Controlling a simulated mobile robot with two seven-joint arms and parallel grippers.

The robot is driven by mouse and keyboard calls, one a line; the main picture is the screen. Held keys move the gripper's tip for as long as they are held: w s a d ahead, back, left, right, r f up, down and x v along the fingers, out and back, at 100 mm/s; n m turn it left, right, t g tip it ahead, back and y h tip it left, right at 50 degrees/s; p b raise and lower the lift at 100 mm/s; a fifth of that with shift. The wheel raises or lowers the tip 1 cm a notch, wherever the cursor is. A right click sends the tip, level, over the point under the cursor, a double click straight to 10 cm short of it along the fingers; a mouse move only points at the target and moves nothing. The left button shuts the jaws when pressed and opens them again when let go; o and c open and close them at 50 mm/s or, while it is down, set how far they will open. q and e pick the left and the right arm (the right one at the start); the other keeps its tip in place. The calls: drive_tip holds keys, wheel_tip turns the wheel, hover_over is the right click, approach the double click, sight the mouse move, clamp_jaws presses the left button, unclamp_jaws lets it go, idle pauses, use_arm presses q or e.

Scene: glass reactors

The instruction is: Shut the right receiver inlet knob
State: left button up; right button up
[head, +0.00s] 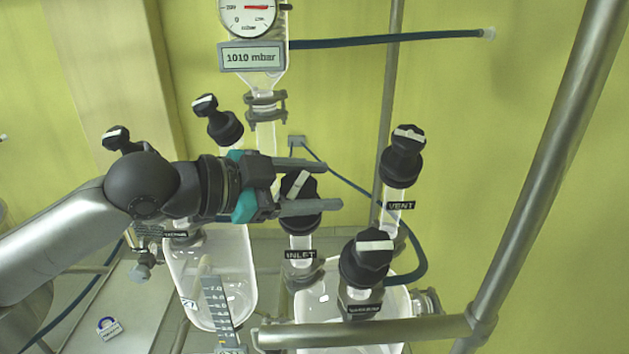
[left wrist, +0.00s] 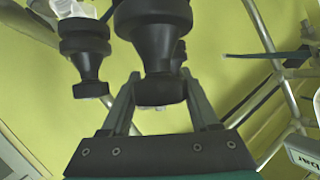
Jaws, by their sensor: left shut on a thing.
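The right receiver inlet knob (head: 301,200) is black with a white bar that runs diagonally. It sits above the glass neck with the INLET label (head: 301,255). My left gripper (head: 318,186) comes in from the left, one finger on the far side of the knob and one on the near side, partly covering it. In the left wrist view a black knob (left wrist: 155,40) stands between the fingers of the left gripper (left wrist: 160,85). The gripper is shut on the inlet knob. My right gripper is not in view.
The VENT knob (head: 403,158) stands to the right, and another black knob (head: 367,258) is in front at lower right. Two more knobs (head: 218,119) (head: 122,139) are at left. Metal pipes (head: 545,165) cross the right side. A gauge (head: 248,15) hangs above.

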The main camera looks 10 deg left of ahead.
use_arm(q)
drive_tip(key=m+g, duration=0.4)
drive_tip(key=s+m+g, duration=0.1)
drive_tip(key=m+g, duration=0.1)
drive_tip(key=shift+d+f+h, duration=0.15)
drive_tip(key=shift+d+h, duration=0.05)
drive_tip(key=shift+h, duration=0.1)
drive_tip(key=m+g, duration=0.2)
drive_tip(key=shift+s+f+g+y, duration=0.2)
drive_tip(key=shift+g+y, duration=0.1)
drive_tip(key=shift+y, duration=0.1)
drive_tip(key=shift+s+a+f+m+g+y, duration=0.15)
drive_tip(key=shift+m+g+y, duration=0.15)
drive_tip(key=shift+m+g, duration=0.25)
drive_tip(key=shift+s+f+m+g+y, duration=0.15)
drive_tip(key=shift+m+g+y, duration=0.15)
drive_tip(key=shift+m+g, duration=0.2)
drive_tip(key=o, duration=1.4)
drive_tip(key=b+v, duration=0.1)
drive_tip(key=v, duration=1.1)
drive_tip(key=shift+r, duration=0.1)
drive_tip(key=shift+w, duration=0.1)
